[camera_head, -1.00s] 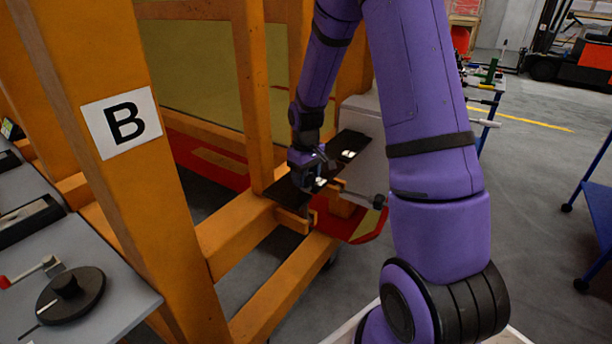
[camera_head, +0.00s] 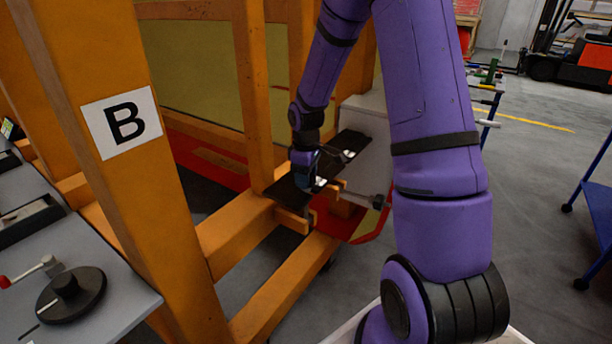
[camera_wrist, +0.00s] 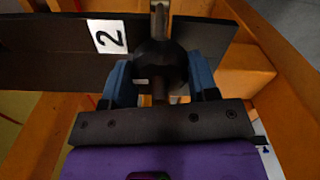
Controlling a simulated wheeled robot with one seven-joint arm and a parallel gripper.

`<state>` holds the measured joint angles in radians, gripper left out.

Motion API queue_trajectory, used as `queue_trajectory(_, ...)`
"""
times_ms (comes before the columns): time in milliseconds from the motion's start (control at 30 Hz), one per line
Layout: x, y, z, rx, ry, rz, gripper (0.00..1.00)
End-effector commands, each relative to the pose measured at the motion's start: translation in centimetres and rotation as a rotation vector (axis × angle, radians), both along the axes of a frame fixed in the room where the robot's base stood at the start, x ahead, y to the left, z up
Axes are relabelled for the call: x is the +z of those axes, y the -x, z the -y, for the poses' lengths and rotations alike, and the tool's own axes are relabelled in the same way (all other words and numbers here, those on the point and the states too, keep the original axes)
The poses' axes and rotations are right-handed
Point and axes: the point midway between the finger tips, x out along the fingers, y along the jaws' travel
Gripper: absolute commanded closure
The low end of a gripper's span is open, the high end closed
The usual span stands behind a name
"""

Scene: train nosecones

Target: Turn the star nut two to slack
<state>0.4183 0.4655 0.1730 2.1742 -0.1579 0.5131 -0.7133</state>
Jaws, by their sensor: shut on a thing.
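The star nut two (camera_wrist: 158,60) is a dark, rounded knob with a metal stud rising above it in the wrist view. It sits in front of a dark plate (camera_wrist: 50,52) with a white "2" label (camera_wrist: 106,37). My gripper (camera_wrist: 160,77) is shut on the nut, with one blue finger on each side. In the head view my gripper (camera_head: 306,180) is at the dark plate (camera_head: 342,147) on the orange frame. The nut is too small and hidden to make out there.
An orange frame (camera_head: 195,200) with a "B" sign (camera_head: 122,122) stands at left. A grey bench (camera_head: 105,315) with a black disc (camera_head: 72,295) is in front of it. A rod (camera_head: 360,199) sticks out right of my gripper. Open floor (camera_head: 540,180) lies at right.

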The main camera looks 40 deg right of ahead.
Motion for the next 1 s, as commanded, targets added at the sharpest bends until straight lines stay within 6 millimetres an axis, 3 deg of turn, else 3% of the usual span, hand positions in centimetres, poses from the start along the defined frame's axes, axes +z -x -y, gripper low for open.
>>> queue_trajectory(233,0.1,-0.1,0.0,0.001,0.001,0.002,0.7)
queue_trajectory(267,0.1,-0.1,0.0,0.001,0.001,0.002,0.39)
queue_trajectory(333,0.0,0.0,0.0,0.001,0.001,0.002,0.23)
queue_trajectory(367,0.0,0.0,0.0,0.001,0.0,0.001,0.2)
queue_trajectory(733,0.6,-0.1,0.0,0.0,0.001,0.003,0.2)
queue_trajectory(1000,5.0,-0.1,0.1,-0.001,0.002,0.005,0.2)
